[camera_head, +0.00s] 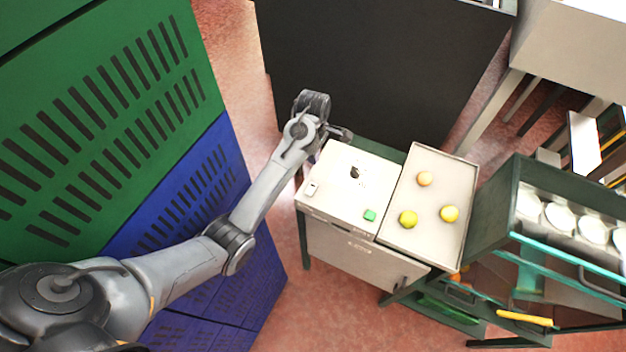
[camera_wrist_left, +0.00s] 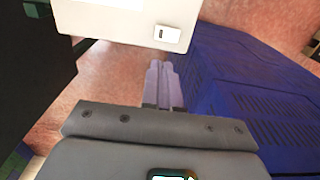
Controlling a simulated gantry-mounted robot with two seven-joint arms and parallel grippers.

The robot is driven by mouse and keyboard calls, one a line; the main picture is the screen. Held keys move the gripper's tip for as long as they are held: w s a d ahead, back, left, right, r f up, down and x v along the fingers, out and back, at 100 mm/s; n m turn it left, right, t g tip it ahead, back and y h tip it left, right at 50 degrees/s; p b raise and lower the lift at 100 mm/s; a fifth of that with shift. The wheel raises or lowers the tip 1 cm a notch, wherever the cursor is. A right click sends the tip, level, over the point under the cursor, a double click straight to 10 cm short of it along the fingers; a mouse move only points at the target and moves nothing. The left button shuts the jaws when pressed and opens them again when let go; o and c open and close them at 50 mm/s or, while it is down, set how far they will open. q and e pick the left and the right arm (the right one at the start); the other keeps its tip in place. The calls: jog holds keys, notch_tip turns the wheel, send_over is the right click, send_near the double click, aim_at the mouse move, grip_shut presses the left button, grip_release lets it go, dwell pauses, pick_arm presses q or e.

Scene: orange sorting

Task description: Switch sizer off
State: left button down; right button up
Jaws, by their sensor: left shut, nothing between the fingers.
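The sizer is a low cabinet with a white top (camera_head: 340,200); part of that top shows in the wrist view (camera_wrist_left: 100,22). A small white rocker switch (camera_head: 312,189) sits near its left edge, and shows clearly in the wrist view (camera_wrist_left: 167,33). A dark knob (camera_head: 355,172) and a green button (camera_head: 370,215) are also on the top. My left gripper (camera_wrist_left: 160,68) is shut and empty, its fingertips just off the panel edge in the wrist view, near the switch. My right gripper is not in view.
A pale tray (camera_head: 455,166) holding three round yellow-orange fruits adjoins the sizer on the right. Blue crates (camera_head: 190,205) and green crates (camera_head: 70,110) stand at left. A black box (camera_head: 380,65) is behind. A green rack (camera_head: 495,195) stands at right.

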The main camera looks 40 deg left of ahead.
aim_at(313, 185)
pick_arm(q)
notch_tip(313, 185, down, 14)
jog(key=shift+r+p, duration=0.1)
jog(key=shift+p, duration=0.6)
jog(key=shift+a, duration=0.1)
